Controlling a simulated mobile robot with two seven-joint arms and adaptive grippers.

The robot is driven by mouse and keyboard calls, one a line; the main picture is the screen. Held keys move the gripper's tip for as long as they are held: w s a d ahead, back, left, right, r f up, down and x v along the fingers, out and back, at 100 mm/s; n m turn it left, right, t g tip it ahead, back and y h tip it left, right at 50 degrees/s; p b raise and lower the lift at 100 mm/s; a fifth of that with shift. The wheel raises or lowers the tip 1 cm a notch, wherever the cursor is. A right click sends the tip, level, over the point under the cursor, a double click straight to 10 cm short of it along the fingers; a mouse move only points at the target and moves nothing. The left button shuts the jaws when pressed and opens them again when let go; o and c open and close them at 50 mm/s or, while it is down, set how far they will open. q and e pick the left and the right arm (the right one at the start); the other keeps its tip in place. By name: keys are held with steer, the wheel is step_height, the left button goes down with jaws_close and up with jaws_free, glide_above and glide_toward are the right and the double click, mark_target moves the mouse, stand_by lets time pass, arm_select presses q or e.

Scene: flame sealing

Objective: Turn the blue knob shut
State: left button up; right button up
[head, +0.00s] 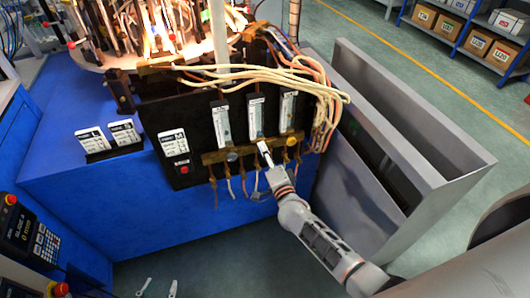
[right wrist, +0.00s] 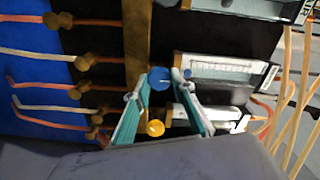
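In the right wrist view a round blue knob (right wrist: 159,78) sits on the brass bar (right wrist: 137,45). My right gripper (right wrist: 155,87) is open, with its teal-sided fingers apart on either side of the knob. The right fingertip lies close to the knob; I cannot tell whether it touches. In the head view my right gripper (head: 265,152) is at the middle of the brass bar (head: 212,157), below the middle flow meter, and it hides the blue knob there. My left gripper (head: 159,287) shows only as two separated grey fingertips at the bottom edge, open and empty.
A yellow knob (right wrist: 155,127) is beside the blue one. A bluish-grey knob (head: 232,156) is left of my right gripper. Hoses hang below the bar. Cables (head: 270,77) drape above. A grey panel box (head: 347,165) stands right, and a flame (head: 155,35) burns at upper left.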

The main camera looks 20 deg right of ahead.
steer(key=o, duration=0.4)
steer(key=s, duration=1.2)
steer(key=shift+d, duration=0.25)
steer(key=s+f+n+g, duration=0.2)
steer(key=s+f+n, duration=0.1)
steer(key=s+n, duration=0.3)
steer(key=s+f+n+g+y, duration=0.1)
steer(key=s+f+n+g, duration=0.1)
steer(key=s+n, duration=0.4)
steer(key=s+f+n+g+y, duration=0.1)
steer(key=s+f+n+g, duration=0.2)
steer(key=s+n, duration=0.3)
steer(key=shift+s+a+f+n, duration=0.15)
steer(key=shift+s+f+n, duration=0.25)
steer(key=shift+s+f, duration=0.4)
steer(key=shift+f, duration=0.1)
